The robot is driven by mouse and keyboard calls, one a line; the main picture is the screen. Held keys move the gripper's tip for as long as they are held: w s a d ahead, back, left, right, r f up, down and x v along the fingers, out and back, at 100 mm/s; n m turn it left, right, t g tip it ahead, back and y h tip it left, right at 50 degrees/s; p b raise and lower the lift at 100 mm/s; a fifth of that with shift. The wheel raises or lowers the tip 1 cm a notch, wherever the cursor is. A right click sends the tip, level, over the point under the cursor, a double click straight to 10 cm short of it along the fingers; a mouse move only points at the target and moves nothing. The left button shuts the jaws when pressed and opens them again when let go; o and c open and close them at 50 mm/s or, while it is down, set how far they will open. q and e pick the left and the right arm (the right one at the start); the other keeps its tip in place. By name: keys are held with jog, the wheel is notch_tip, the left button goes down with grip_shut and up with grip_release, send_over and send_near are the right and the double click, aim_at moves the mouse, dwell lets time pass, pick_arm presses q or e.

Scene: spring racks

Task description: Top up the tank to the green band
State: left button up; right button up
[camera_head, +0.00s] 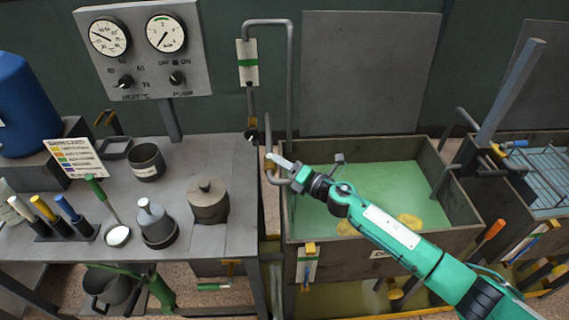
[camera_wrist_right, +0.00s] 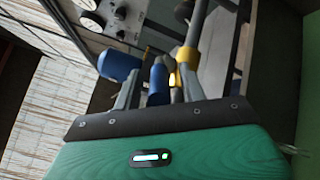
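The tank (camera_head: 425,235) is an open grey box at right of centre, holding pale green liquid (camera_head: 385,190) with yellowish patches. Another white plate with a green band (camera_head: 247,62) is by the bent pipe (camera_head: 291,80) above the tank's left end. My right gripper (camera_head: 270,168) is beside that pipe at the tank's left edge. In the right wrist view its fingers (camera_wrist_right: 158,80) stand apart, with a blue handle-like shape and a yellow part seen between or beyond them; contact is unclear.
A panel with two dials, including the pump dial (camera_head: 166,33), stands at the back left. The bench (camera_head: 228,160) carries pots (camera_head: 208,202), coloured handles and a printed card (camera_head: 73,156). A second tank (camera_head: 550,180) is at right. A blue drum (camera_head: 25,92) stands far left.

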jog(key=b+v, duration=0.2)
jog(key=v, duration=1.1)
jog(key=shift+s+d+b, duration=0.2)
jog(key=shift+d+b, duration=0.15)
